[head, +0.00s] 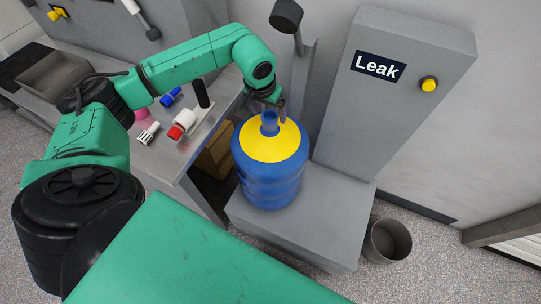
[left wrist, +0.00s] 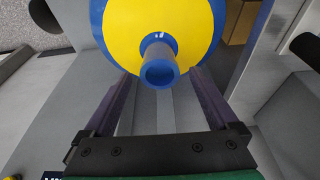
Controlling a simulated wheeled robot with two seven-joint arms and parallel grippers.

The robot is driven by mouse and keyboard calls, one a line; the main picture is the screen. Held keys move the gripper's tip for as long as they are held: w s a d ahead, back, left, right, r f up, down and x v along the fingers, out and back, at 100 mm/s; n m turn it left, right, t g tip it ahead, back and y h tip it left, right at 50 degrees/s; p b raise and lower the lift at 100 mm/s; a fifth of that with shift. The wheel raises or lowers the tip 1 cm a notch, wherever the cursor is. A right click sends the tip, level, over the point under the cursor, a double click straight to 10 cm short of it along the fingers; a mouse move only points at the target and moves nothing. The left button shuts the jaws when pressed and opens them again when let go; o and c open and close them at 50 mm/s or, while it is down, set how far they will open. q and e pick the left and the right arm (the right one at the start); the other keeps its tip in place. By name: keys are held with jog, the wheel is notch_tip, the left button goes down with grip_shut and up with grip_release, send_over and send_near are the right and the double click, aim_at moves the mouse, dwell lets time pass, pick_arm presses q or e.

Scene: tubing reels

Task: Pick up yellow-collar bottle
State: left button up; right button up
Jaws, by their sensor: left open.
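The yellow-collar bottle (head: 271,172) is a big blue jug with a yellow top and a blue neck. It stands upright on the low grey platform of the Leak station (head: 300,215). My left gripper (head: 272,112) is at the bottle's neck from above and behind. In the left wrist view the yellow collar (left wrist: 125,30) and the blue neck (left wrist: 158,62) show ahead. The open fingers of my left gripper (left wrist: 160,95) lie on either side below the neck, with a gap around it. Whether they touch the bottle I cannot tell. My right gripper is not in view.
A grey bench (head: 172,160) left of the bottle carries small red, blue, pink and black items. The Leak panel (head: 395,90) with a yellow button (head: 429,84) rises behind the platform. A grey bin (head: 387,241) stands on the floor at right. A cardboard box (head: 214,155) is under the bench.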

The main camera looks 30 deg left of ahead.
aim_at(269, 117)
pick_arm(q)
jog(key=p+x, duration=0.1)
jog(key=x, duration=0.3)
jog(key=shift+s+f, duration=0.1)
jog(key=shift+s, duration=0.05)
jog(key=shift+f, duration=0.2)
jog(key=shift+c, duration=0.8)
grip_shut()
jog(key=shift+d+r, duration=0.1)
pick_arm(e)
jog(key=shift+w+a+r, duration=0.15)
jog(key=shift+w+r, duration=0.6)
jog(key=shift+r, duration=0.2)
